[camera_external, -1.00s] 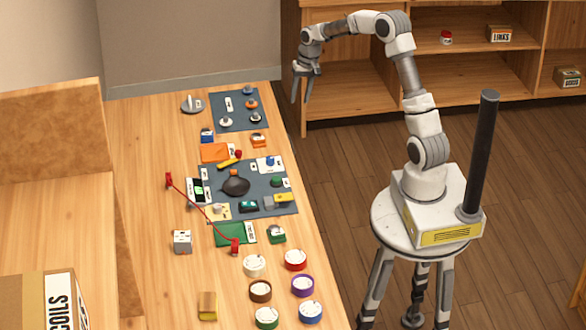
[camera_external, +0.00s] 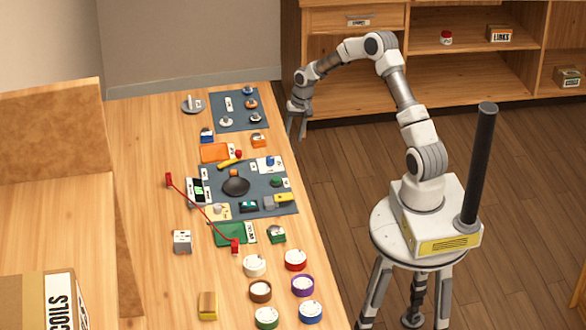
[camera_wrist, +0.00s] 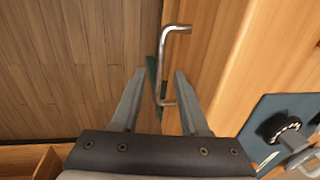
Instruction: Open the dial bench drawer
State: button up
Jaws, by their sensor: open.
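The bench (camera_external: 150,130) is a long wooden table on the left in the external view. Its side face with the drawer is hidden there. In the wrist view a bent metal handle (camera_wrist: 162,65) stands out from a wooden face beside the bench top. A narrow green strip (camera_wrist: 151,76) shows next to it. I cannot tell how far the drawer is out. My gripper (camera_external: 296,134) points down by the bench's right edge near the far end. In the wrist view my gripper (camera_wrist: 155,74) is open and empty, with the handle's near end appearing between the fingers; contact is not visible.
A dark blue mat (camera_external: 239,122) with small parts lies near the bench's far end, close to my gripper. Another mat, with a phone, lies mid-bench. A wooden shelf unit (camera_external: 355,75) stands behind my arm.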

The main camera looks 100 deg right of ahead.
jog(key=shift+w+f, duration=0.2)
jog(key=shift+f, duration=0.75)
grip_shut()
dwell(0.8)
